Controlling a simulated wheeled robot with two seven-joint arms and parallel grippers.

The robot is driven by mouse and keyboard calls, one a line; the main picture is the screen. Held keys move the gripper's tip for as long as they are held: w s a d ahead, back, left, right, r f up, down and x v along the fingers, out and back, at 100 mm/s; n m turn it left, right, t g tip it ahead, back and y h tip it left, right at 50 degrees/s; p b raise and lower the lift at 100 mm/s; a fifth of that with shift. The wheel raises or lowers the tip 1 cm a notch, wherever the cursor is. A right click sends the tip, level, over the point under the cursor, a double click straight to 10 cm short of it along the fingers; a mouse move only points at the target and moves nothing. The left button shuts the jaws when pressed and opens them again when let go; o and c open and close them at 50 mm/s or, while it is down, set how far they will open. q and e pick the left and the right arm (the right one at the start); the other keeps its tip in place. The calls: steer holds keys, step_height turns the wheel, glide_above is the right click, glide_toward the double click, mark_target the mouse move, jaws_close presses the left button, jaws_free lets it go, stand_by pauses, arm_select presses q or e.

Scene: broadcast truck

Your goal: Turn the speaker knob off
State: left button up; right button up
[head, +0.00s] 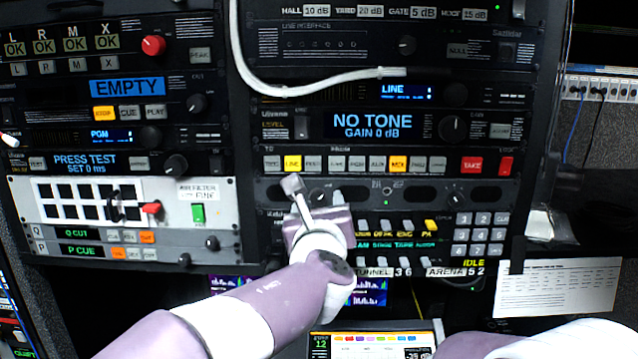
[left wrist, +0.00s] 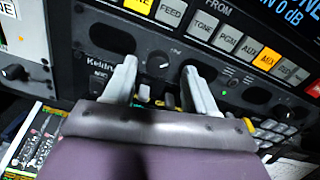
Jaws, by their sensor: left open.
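A grey speaker panel (head: 415,192) with dark oval grilles crosses the right rack; it also shows in the left wrist view (left wrist: 100,68). It carries a small dark round knob (head: 320,197) near its left end, seen in the left wrist view (left wrist: 159,62) between two grilles. Another small knob (head: 455,198) sits toward its right end. I cannot read which label belongs to the speaker knob. My left gripper (head: 315,194) is open in front of the panel. In the left wrist view its fingertips (left wrist: 160,68) stand either side of the left knob, apart from it. My right gripper is out of view.
A row of buttons with a lit LINE button (head: 292,163) runs just above the panel. Lit keys and a keypad (head: 475,234) lie below. A white cable (head: 300,90) loops across the upper rack. A paper sheet (head: 555,287) hangs at the lower right.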

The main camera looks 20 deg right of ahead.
arm_select(q)
steer(key=shift+w+r+p, duration=0.15)
steer(key=shift+w+p, duration=0.15)
steer(key=shift+w, duration=0.4)
steer(key=shift+w+d+f, duration=0.1)
steer(key=shift+w+f, duration=0.1)
steer(key=shift+w, duration=0.05)
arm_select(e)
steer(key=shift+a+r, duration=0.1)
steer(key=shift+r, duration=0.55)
